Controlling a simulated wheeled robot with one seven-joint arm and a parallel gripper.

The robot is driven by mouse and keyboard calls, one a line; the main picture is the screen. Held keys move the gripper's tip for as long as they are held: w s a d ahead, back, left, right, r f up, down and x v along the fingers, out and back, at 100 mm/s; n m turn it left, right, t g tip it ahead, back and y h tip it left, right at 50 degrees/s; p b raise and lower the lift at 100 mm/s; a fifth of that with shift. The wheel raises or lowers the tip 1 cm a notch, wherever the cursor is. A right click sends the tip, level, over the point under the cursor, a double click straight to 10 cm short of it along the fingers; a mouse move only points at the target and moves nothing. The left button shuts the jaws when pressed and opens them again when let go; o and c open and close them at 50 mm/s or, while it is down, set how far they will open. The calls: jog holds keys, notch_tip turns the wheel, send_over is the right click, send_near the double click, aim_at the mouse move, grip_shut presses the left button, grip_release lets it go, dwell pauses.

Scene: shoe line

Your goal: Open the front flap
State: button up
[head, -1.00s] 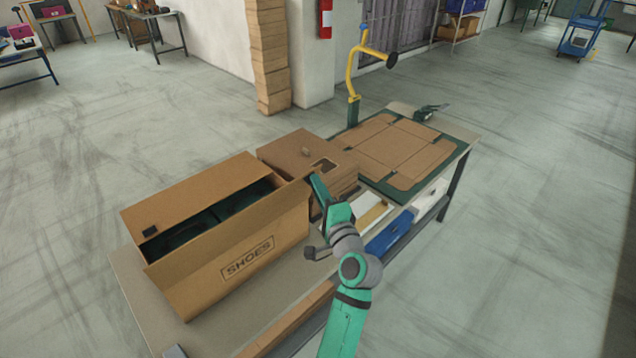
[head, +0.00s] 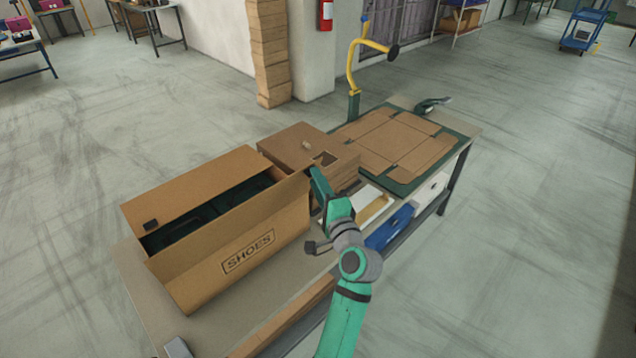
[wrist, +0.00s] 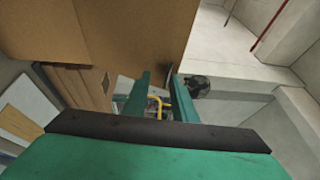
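The brown cardboard shoe box (head: 270,262) stands on the table, with SHOES printed on its near side. Its top is partly open. A long strip of dark interior (head: 205,218) shows between the far top flap (head: 195,188) and the near-side cardboard, where the front flap (head: 222,238) appears to slant up along the near edge. My gripper (head: 314,174) is at the box's right end, close to its upper corner. In the wrist view my gripper (wrist: 162,98) has its two fingers apart with nothing clearly between them. Cardboard (wrist: 130,35) fills the upper left, near the fingertips; contact cannot be told.
Flat cardboard (head: 395,140) lies on a green mat at the right, beside a yellow curved stand (head: 352,72). Blue and white bins (head: 388,230) sit below. The floor around is open.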

jog(key=shift+s, duration=0.1)
jog(key=v, duration=1)
jog(key=shift+s, duration=0.3)
jog(key=shift+d+f, duration=0.1)
